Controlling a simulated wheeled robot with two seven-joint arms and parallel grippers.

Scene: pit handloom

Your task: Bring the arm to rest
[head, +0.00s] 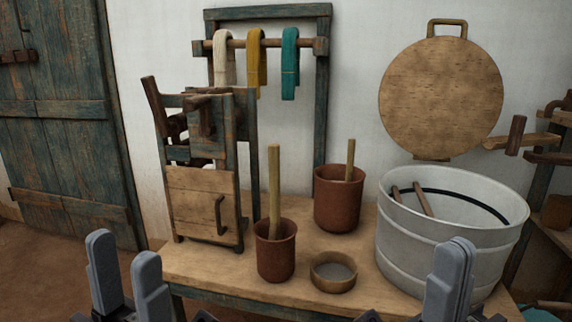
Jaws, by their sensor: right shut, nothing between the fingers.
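My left gripper (125,258) is at the lower left of the head view, in front of the table's left end. Its two grey fingers stand apart with nothing between them. My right gripper (453,262) is at the lower right, in front of the grey metal tub. Its fingers are together and hold nothing. The lower parts of both arms are cut off by the bottom edge of the picture.
A wooden table (210,264) carries a wooden frame device (203,195), two brown pots (275,256) (336,205) with sticks, a small bowl (333,272) and a metal tub (400,240). Yarn hanks (290,65) and a round board (440,98) hang behind. A door (65,130) stands left.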

